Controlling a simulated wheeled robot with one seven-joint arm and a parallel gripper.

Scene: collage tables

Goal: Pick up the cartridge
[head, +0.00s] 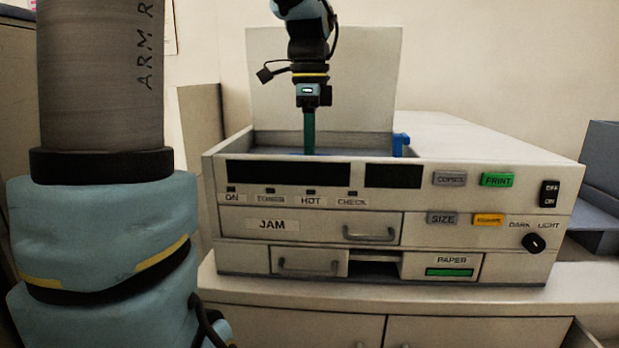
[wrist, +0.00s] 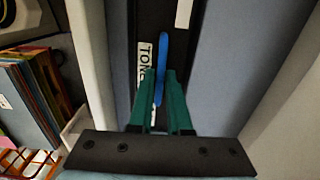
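The cartridge (wrist: 180,45) shows in the wrist view as a dark slab with a white label, partly readable as "TON". A thin blue bar (wrist: 164,45) stands up along its middle like a handle. My gripper (wrist: 160,72) has its two green fingers on either side of this bar. The fingers are close to it, but I cannot tell whether they touch it. In the head view my gripper (head: 309,152) points straight down into the open top of the printer (head: 330,225). The fingertips and the cartridge are hidden there behind the printer's front wall.
The printer's lid (head: 360,80) stands open behind my gripper. A blue part (head: 400,143) sits at the right edge of the opening. Pale walls flank the cartridge closely in the wrist view. Colourful folders (wrist: 35,95) and an orange wire basket (wrist: 25,160) lie to the left.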

